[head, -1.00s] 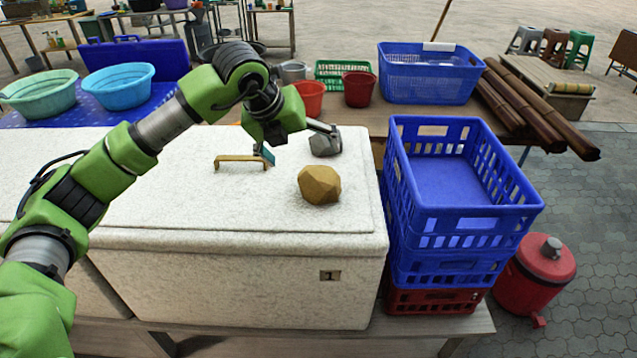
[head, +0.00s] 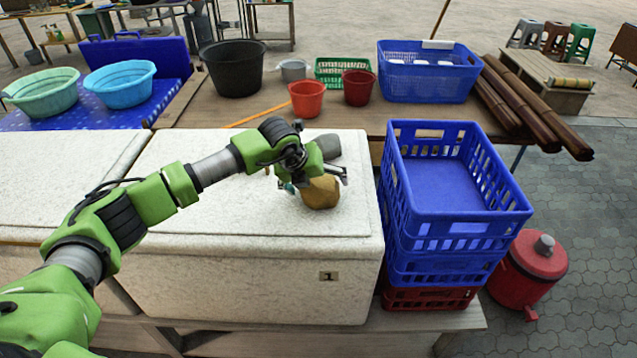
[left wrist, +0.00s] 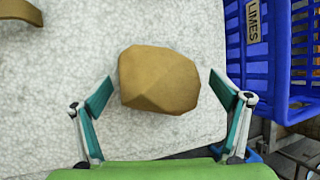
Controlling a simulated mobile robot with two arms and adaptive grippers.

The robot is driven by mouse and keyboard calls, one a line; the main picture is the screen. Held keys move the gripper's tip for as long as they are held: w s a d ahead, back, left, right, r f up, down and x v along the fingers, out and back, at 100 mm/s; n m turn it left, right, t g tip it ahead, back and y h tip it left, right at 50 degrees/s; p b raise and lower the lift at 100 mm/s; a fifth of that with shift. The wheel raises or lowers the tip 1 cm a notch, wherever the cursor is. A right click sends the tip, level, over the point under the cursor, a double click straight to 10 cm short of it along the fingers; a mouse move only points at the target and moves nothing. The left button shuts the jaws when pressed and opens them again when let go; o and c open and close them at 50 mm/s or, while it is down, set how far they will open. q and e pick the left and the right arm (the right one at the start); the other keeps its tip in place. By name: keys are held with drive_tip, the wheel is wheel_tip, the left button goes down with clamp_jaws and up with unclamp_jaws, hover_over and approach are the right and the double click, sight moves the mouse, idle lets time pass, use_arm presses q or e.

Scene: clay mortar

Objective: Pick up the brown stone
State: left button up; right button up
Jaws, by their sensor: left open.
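The brown stone (head: 320,193) is a faceted, yellow-brown lump on the white box lid (head: 230,205), near its right end. My left gripper (head: 318,180) is over the stone and hides its upper part in the head view. In the left wrist view the stone (left wrist: 160,80) lies between and just ahead of the two teal fingertips (left wrist: 168,92). The fingers are spread wide, with a gap on each side of the stone. A grey stone (head: 328,147) sits just behind on the lid. My right gripper is not in view.
A stack of blue crates (head: 455,190) stands close to the right of the white box. A yellow-brown bracket-shaped piece (left wrist: 20,12) lies on the lid. Behind are a red bucket (head: 307,99) and a black tub (head: 234,68). The lid's front area is clear.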

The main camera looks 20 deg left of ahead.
use_arm(q)
drive_tip(key=shift+w+f, duration=0.15)
drive_tip(key=shift+f, duration=0.15)
drive_tip(key=c, duration=1.7)
drive_tip(key=shift+w+r, duration=0.1)
drive_tip(key=shift+r, duration=0.15)
drive_tip(key=c, duration=0.5)
drive_tip(key=shift+o, duration=0.2)
